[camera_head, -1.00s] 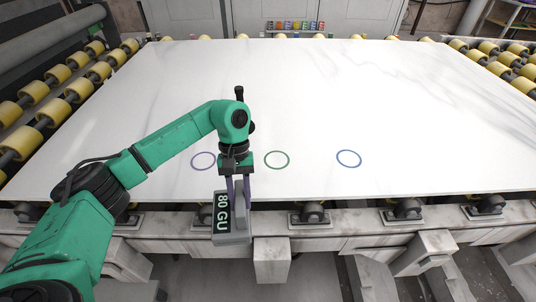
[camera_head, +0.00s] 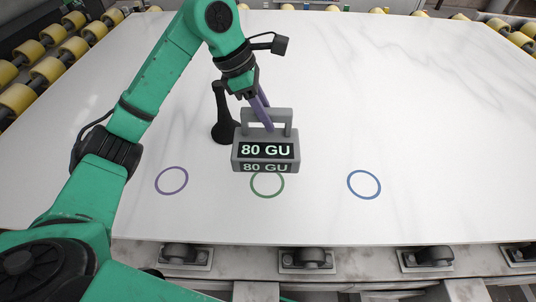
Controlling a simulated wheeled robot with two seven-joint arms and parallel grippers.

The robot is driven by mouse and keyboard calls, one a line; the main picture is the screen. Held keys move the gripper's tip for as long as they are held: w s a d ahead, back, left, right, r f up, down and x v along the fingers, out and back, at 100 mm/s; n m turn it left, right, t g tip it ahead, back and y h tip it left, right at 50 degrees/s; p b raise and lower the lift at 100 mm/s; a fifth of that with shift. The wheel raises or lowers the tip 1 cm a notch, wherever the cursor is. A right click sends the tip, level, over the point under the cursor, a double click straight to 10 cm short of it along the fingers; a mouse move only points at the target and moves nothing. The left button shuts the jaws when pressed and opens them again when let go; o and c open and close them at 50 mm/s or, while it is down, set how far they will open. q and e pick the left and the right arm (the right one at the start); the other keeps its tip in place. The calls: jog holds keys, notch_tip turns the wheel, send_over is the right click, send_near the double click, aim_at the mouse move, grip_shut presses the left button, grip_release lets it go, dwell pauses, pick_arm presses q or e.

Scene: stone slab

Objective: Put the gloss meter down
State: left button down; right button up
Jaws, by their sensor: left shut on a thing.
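The gloss meter (camera_head: 240,150) is a grey box with a top handle and a black display reading "80 GU". A second, dimmer "80 GU" shows below the display and may be a reflection. My left gripper (camera_head: 267,126) has purple fingers shut on the handle, coming down from above and behind. The meter looks upright, its display facing me. Its lower edge overlaps the far part of the green ring (camera_head: 267,196) on the white slab (camera_head: 420,130). I cannot tell whether it touches the slab. My right gripper is not in view.
A purple ring (camera_head: 159,183) lies to the left and a blue ring (camera_head: 378,186) to the right. A black knobbed object (camera_head: 224,128) with a flared base stands just behind and left of the meter. The slab is clear to the right. Yellow rollers (camera_head: 48,70) line its left side.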

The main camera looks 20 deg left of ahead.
aim_at(246, 119)
pick_arm(q)
notch_tip(246, 119, down, 13)
jog(key=p, duration=0.1)
jog(key=shift+w, duration=0.3)
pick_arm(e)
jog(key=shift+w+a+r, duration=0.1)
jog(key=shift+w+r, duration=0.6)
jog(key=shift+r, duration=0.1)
pick_arm(q)
jog(key=c, duration=0.6)
grip_release()
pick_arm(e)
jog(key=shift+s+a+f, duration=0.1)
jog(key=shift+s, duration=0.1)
pick_arm(q)
jog(key=b+v, duration=0.1)
jog(key=v, duration=1.1)
jog(key=shift+r, duration=0.15)
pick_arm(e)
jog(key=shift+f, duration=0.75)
